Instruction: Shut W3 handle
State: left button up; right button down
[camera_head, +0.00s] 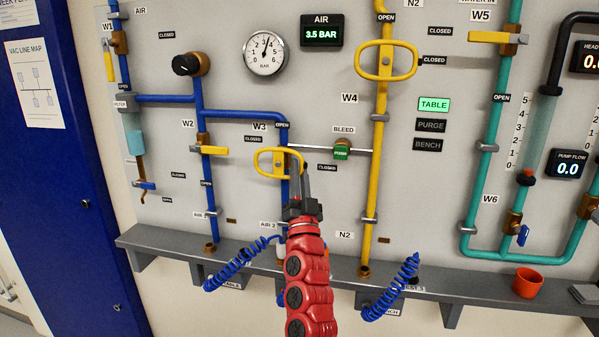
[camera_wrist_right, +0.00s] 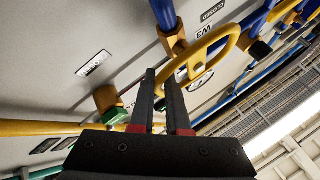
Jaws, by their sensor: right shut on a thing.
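The W3 handle (camera_head: 258,154) is a yellow oval loop on a blue pipe, under the W3 label (camera_head: 259,127). In the head view the loop lies roughly crosswise over the pipe, with CLOSED labels to both sides and an OPEN label above. My right gripper (camera_head: 301,170) reaches up from below to the loop's right end. In the right wrist view the yellow loop (camera_wrist_right: 215,38) runs in between the two dark fingers (camera_wrist_right: 160,80), and they are shut on its rim. The far side of the grip is hidden. My left gripper is in neither view.
The green BLEED knob (camera_head: 341,152) is close to the right of the gripper. The yellow W4 loop (camera_head: 360,75) and N2 pipe (camera_head: 376,190) stand further right. The yellow W2 lever (camera_head: 211,151) is left. A grey shelf (camera_head: 440,277) with coiled blue hoses (camera_head: 237,265) runs below.

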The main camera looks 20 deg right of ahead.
jog(key=c, duration=0.9)
grip_release()
jog(key=shift+w+f, duration=0.1)
jog(key=b+v, duration=0.2)
jog(key=v, duration=1.5)
jog(key=shift+s, duration=0.25)
jog(key=shift+f, duration=0.1)
